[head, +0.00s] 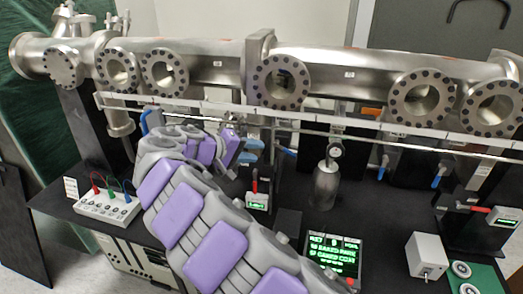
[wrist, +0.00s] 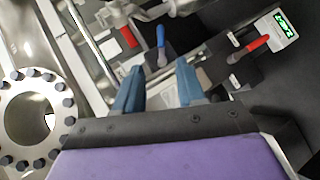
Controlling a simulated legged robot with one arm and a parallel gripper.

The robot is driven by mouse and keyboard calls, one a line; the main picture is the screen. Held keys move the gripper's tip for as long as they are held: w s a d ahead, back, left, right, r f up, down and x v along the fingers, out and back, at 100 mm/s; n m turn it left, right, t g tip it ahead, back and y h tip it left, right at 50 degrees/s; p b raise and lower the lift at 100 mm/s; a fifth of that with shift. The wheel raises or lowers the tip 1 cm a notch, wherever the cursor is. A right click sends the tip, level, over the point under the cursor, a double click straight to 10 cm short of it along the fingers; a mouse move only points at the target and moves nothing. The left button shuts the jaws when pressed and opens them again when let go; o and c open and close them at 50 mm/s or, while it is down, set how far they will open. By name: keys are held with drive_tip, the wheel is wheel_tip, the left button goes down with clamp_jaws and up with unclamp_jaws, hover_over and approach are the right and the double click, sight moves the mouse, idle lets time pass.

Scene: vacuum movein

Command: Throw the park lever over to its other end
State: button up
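I cannot tell for sure which handle is the park lever; no label is readable. In the wrist view a blue-handled lever (wrist: 161,46) stands just beyond my gripper (wrist: 160,88), roughly in line with the gap between its fingers. A red-handled lever (wrist: 254,45) is to the right, by a box with a green display (wrist: 277,28). The head view also shows a red lever (head: 255,181) and its display box (head: 257,201). My gripper (head: 249,150) is open there, beneath the steel pipe, with nothing seen between its two blue fingers.
The big flanged steel pipe (head: 215,67) runs across above the black bench. A thin rail (head: 320,133) crosses below it. A steel bottle (head: 326,182), a green-lit panel (head: 333,255), a white box (head: 427,255) and a cabled box (head: 105,207) stand on the bench.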

sight(285, 149)
drive_tip(key=shift+s+a+r, duration=0.1)
drive_tip(key=shift+s+a, duration=0.05)
drive_tip(key=shift+a, duration=0.05)
drive_tip(key=shift+c, duration=0.5)
drive_tip(key=shift+d+r, duration=0.1)
drive_tip(key=shift+d, duration=0.3)
drive_tip(key=shift+c, duration=0.8)
drive_tip(key=d, duration=0.2)
drive_tip(key=d+m, duration=0.1)
drive_tip(key=d, duration=0.2)
drive_tip(key=d+r+m+y, duration=0.1)
drive_tip(key=d, duration=0.1)
drive_tip(key=shift+w+d, duration=0.3)
drive_tip(key=shift+w, duration=0.05)
drive_tip(key=c, duration=0.4)
drive_tip(key=d+m+y, duration=0.1)
drive_tip(key=d, duration=0.1)
drive_tip(key=d+m+y, duration=0.1)
drive_tip(key=d, duration=0.2)
drive_tip(key=s+d+m+y, duration=0.1)
drive_tip(key=d, duration=0.1)
drive_tip(key=shift+d+f, duration=0.25)
drive_tip(key=shift+f, duration=0.15)
clamp_jaws()
drive_tip(key=w+a+f+m+t+y, duration=0.2)
drive_tip(key=w+f+m+t+y, duration=0.3)
drive_tip(key=m+y, duration=0.1)
drive_tip(key=shift+w+y+b, duration=0.3)
drive_tip(key=shift+w+y, duration=0.05)
drive_tip(key=shift+y, duration=0.15)
